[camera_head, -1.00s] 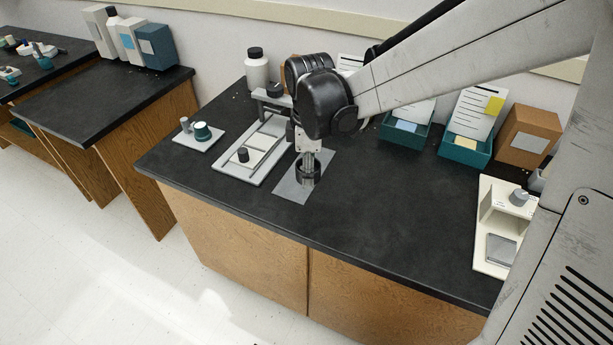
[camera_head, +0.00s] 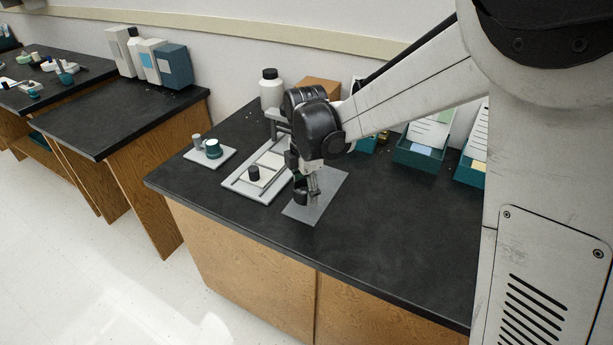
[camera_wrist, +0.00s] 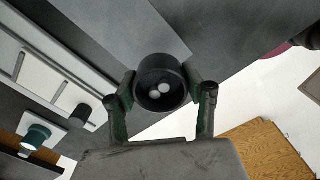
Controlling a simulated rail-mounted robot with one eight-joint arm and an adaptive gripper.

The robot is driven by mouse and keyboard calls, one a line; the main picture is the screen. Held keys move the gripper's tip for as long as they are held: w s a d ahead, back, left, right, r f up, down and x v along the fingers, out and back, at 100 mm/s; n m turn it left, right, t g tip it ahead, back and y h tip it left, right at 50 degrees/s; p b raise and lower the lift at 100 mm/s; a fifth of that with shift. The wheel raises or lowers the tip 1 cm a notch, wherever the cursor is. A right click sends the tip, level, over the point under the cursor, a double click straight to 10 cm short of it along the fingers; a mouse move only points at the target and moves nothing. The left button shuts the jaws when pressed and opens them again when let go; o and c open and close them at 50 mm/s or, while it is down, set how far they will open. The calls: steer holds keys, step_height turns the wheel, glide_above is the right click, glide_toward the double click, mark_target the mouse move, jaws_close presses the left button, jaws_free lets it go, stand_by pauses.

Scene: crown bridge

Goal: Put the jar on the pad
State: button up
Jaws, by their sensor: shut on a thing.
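My gripper (camera_wrist: 160,92) is shut on a dark round jar (camera_wrist: 160,70), with a finger on each side. In the wrist view its mouth faces the camera and two small whitish pieces show inside. In the head view the jar (camera_head: 300,194) is small and partly covered by my gripper (camera_head: 308,190). It is over the left part of a flat grey pad (camera_head: 300,214) on the black bench. The pad also shows in the wrist view (camera_wrist: 120,30). I cannot tell whether the jar touches it.
Left of the pad is a pale tray (camera_head: 236,187) with a small dark-capped piece (camera_head: 254,173). A white bottle (camera_head: 270,92) stands behind.

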steer(key=shift+w+d+f, duration=0.15)
steer(key=shift+w+f, duration=0.2)
steer(key=shift+w, duration=0.25)
steer(key=shift+w+d+f, duration=0.15)
steer(key=shift+w+f, duration=0.2)
steer(key=shift+w, duration=0.2)
steer(key=shift+f+b, duration=0.4)
steer(key=shift+f, duration=1.6)
steer(key=shift+f, duration=0.2)
steer(key=o, duration=1.4)
steer(key=shift+o, duration=0.2)
steer(key=shift+r, duration=0.15)
